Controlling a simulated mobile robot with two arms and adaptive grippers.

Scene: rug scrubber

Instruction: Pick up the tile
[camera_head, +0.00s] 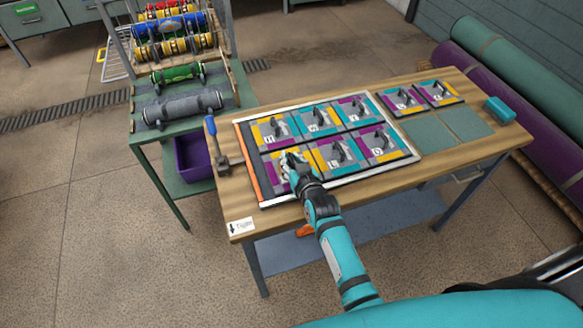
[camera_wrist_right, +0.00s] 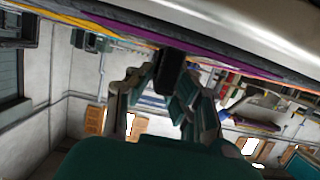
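Several colourful carpet tiles with grey handles lie in a white-edged tray (camera_head: 385,172) on the wooden table. My right gripper (camera_head: 291,160) is over the front-left tile (camera_head: 276,179) and hides much of it and its handle. In the right wrist view, the two fingers of my right gripper (camera_wrist_right: 168,85) stand on either side of a dark handle (camera_wrist_right: 171,68). The fingertips are close to it, but I cannot tell whether they press on it. The tile appears to rest in the tray. My left gripper is not in view.
Two more tiles (camera_head: 437,93) sit right of the tray, behind bare grey-green squares (camera_head: 462,123). A blue-handled tool (camera_head: 221,160) lies at the left, a teal brush-like block (camera_head: 499,110) at the right. A green rack table (camera_head: 160,135) stands left; rolled carpets (camera_head: 520,80) lie right.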

